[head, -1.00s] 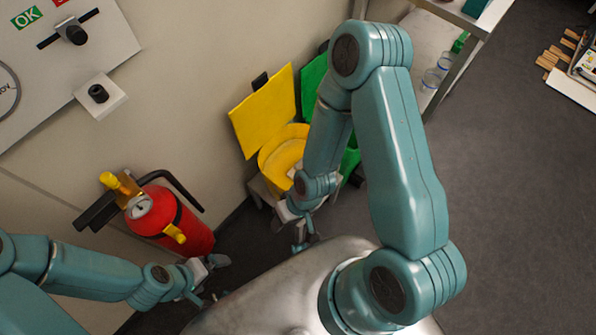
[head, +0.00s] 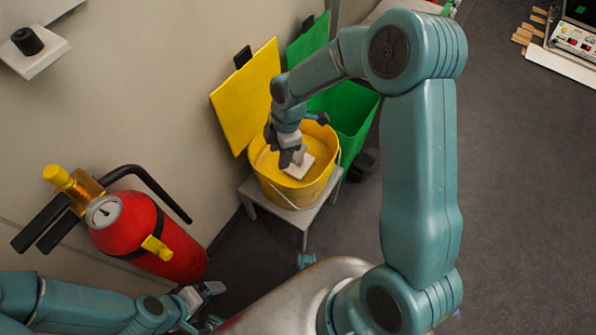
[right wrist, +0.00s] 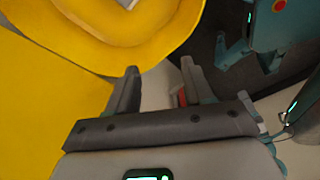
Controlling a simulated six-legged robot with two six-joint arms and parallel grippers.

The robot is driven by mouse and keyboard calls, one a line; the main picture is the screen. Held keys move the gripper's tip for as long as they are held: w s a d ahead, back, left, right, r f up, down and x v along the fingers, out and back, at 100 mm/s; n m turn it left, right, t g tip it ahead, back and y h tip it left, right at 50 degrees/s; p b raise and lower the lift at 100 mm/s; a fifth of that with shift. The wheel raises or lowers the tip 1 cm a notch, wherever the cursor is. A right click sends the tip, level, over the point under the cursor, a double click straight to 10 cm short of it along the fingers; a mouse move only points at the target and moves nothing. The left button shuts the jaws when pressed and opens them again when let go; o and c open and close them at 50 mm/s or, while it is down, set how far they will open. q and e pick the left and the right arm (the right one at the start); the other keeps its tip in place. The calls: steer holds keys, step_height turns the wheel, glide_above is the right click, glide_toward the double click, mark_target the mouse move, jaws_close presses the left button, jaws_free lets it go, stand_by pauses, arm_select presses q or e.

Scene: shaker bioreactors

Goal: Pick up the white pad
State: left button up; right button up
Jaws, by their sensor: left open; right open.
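The white pad (head: 301,167) is a small pale block inside the yellow bucket (head: 310,192). Only a sliver of the pad (right wrist: 128,3) shows at the top edge of the right wrist view. My right gripper (head: 292,158) is over the bucket, right beside the pad in the head view, and hides part of it. In the right wrist view this gripper (right wrist: 158,70) has its fingers apart with nothing between them; the pad lies beyond the left finger. My left gripper (head: 208,306) is open and empty at lower left, far from the bucket.
The bucket stands on a small grey stool (head: 255,198). A yellow panel (head: 247,95) rises behind it, with a green bin (head: 350,115) close to its right. A red fire extinguisher (head: 145,233) stands by the wall at left. The grey floor (head: 520,200) at right is clear.

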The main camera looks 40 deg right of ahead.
mark_target(299, 153)
steer(key=w+d+r+n+h+b, duration=0.2)
steer(key=d+r+n+b, duration=0.2)
steer(key=d+n+b, duration=0.3)
steer(key=f+b, duration=0.1)
steer(key=f, duration=0.2)
steer(key=d+f+b, duration=0.1)
steer(key=f, duration=0.3)
steer(key=f+b, duration=0.1)
steer(key=f, duration=0.2)
steer(key=shift+w+d+f, duration=0.15)
steer(key=shift+f, duration=0.15)
steer(key=f+b, duration=0.2)
steer(key=f, duration=0.1)
steer(key=f+b, duration=0.1)
steer(key=f, duration=0.1)
steer(key=shift+w+f, duration=0.15)
steer(key=shift+w, duration=0.25)
arm_select(q)
step_height(299, 153, down, 15)
steer(key=w, duration=0.1)
steer(key=shift+a+r+n, duration=0.15)
steer(key=shift+a+n, duration=0.15)
steer(key=shift+a, duration=0.1)
arm_select(e)
steer(key=shift+c, duration=0.3)
jaws_close()
